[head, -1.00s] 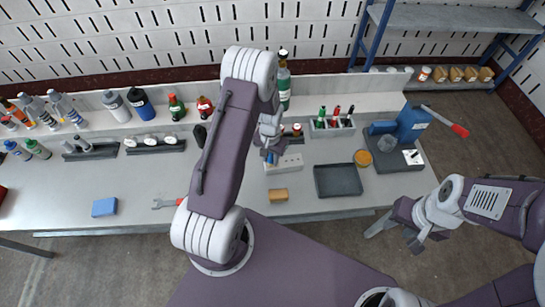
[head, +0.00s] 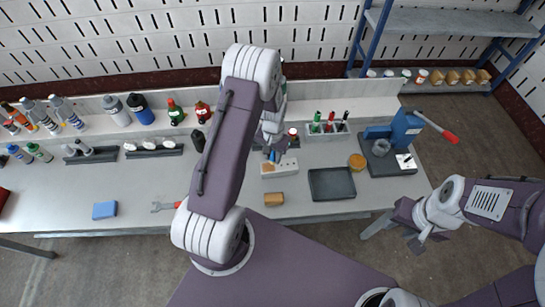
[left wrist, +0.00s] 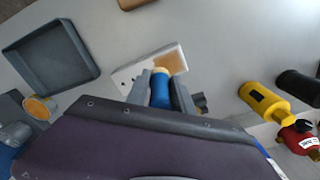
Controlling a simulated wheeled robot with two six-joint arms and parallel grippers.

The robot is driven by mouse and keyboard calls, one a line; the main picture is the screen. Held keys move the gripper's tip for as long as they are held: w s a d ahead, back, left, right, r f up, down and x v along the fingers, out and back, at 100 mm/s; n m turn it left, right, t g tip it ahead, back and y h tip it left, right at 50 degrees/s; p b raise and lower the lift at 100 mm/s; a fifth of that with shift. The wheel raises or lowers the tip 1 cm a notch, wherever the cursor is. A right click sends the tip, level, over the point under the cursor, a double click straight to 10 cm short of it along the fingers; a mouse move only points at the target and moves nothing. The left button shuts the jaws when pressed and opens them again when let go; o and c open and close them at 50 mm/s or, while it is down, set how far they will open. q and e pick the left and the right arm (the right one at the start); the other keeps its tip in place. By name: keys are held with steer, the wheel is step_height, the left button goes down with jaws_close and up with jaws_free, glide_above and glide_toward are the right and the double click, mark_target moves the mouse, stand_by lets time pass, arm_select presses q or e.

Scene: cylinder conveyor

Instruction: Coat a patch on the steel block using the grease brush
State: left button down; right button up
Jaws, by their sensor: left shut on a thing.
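The pale steel block (head: 287,168) lies on the bench, with an amber patch on its left part. In the left wrist view the block (left wrist: 128,74) carries this patch (left wrist: 172,62) at its right end. My left gripper (left wrist: 163,90) is shut on the blue handle of the grease brush (left wrist: 160,88), over the block by the patch. In the head view my left gripper (head: 272,148) is partly hidden by my arm. My right gripper (head: 423,238) is open and empty, off the bench's front right.
A round amber tin (head: 357,161) stands right of the block, behind a dark tray (head: 332,184). A blue press (head: 405,130) with a red-tipped lever is at the right. A tan block (head: 274,199) lies in front. Bottles line the back ledge.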

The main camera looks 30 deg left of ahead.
arm_select(q)
step_height(320, 180, up, 3)
steer(key=shift+w+d+f+p, duration=0.1)
steer(key=shift+d+p, duration=0.05)
steer(key=shift+p, duration=0.8)
steer(key=shift+r+p, duration=0.5)
steer(key=shift+r, duration=0.2)
